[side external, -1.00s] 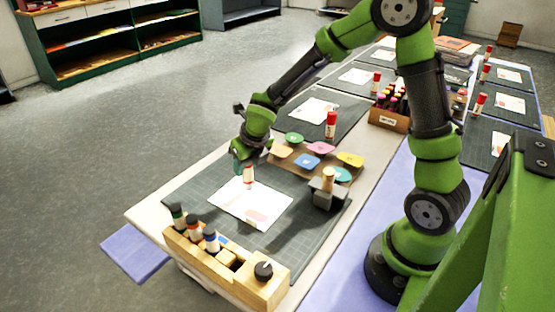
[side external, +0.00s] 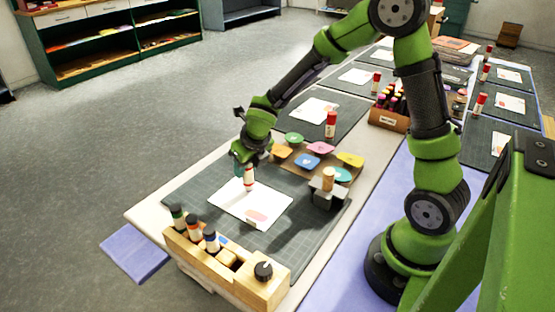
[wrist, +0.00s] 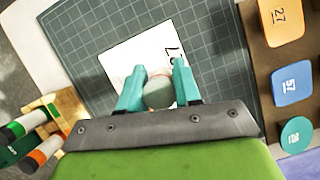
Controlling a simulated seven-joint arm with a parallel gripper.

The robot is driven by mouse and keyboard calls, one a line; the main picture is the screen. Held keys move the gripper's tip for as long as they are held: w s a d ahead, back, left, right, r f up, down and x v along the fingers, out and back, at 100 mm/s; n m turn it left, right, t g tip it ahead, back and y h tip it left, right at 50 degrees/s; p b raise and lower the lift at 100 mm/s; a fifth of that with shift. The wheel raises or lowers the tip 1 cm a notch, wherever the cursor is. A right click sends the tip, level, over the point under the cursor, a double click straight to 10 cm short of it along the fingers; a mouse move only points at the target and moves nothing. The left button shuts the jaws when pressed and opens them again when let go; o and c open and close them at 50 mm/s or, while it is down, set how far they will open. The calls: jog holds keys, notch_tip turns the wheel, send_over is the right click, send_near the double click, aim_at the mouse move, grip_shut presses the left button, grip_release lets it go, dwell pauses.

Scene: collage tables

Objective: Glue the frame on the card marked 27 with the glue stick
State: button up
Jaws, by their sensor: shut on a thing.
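My gripper (side external: 245,170) is shut on a glue stick (side external: 249,182), white with a red band, held roughly upright over the white card (side external: 232,207). In the wrist view, the teal fingers of my gripper (wrist: 158,86) hold the stick, seen as a round grey end (wrist: 159,94). Whether its lower tip touches the card cannot be told. The card in the wrist view (wrist: 128,58) bears a sideways black number ending in 7, partly hidden by a finger. A pinkish patch (side external: 257,216) shows near the card's front corner. The frame's outline is not clear.
The card lies on a dark cutting mat (side external: 190,188). A wooden rack (side external: 226,266) with several bottles stands in front. A brown board with colored number tiles, including an orange 27 (wrist: 282,18) and a blue 57 (wrist: 292,86), lies behind. A grey holder (side external: 326,196) stands at right.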

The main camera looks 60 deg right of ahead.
jog(key=shift+f, duration=0.3)
jog(key=shift+a, duration=0.1)
